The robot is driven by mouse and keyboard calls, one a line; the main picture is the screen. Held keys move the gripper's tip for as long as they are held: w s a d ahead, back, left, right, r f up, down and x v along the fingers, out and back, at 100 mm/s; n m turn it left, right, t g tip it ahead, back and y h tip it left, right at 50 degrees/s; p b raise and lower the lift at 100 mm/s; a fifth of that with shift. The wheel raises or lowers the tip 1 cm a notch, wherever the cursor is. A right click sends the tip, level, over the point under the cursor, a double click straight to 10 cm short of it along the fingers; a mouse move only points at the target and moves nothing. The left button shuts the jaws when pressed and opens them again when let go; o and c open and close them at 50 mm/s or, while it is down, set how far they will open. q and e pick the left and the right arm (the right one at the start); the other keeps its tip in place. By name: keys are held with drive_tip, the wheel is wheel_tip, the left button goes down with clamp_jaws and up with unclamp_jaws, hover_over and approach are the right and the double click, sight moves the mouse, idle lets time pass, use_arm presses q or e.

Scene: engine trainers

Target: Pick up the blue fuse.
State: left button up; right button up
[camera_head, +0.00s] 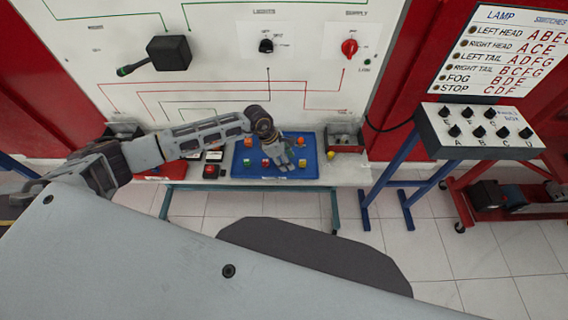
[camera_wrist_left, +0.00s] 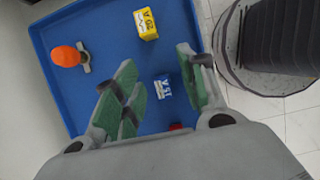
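The blue fuse (camera_wrist_left: 163,87) lies on the blue tray (camera_wrist_left: 50,22) in the left wrist view, label up. My left gripper (camera_wrist_left: 157,66) is open above the tray, its green-padded fingers on either side of the fuse in the picture. I see no contact between fingers and fuse. In the head view, my left gripper (camera_head: 284,160) hangs over the tray (camera_head: 243,167), and I cannot make out the blue fuse there. My right gripper is not in view.
A yellow fuse (camera_wrist_left: 146,24) and an orange-topped piece (camera_wrist_left: 68,57) lie in the tray. A bit of a red piece (camera_wrist_left: 177,127) shows near the gripper's base. The circuit board (camera_head: 220,85) stands upright behind. A switch box (camera_head: 480,130) stands at the right.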

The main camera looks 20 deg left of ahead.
use_arm(q)
drive_tip(key=c, duration=0.8)
drive_tip(key=shift+c, duration=0.2)
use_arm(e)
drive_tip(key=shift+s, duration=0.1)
use_arm(q)
drive_tip(key=shift+r, duration=0.1)
drive_tip(key=shift+r, duration=0.8)
wheel_tip(320, 180, up, 7)
drive_tip(key=shift+f+b, duration=0.1)
drive_tip(key=shift+b, duration=0.35)
drive_tip(key=shift+r, duration=0.75)
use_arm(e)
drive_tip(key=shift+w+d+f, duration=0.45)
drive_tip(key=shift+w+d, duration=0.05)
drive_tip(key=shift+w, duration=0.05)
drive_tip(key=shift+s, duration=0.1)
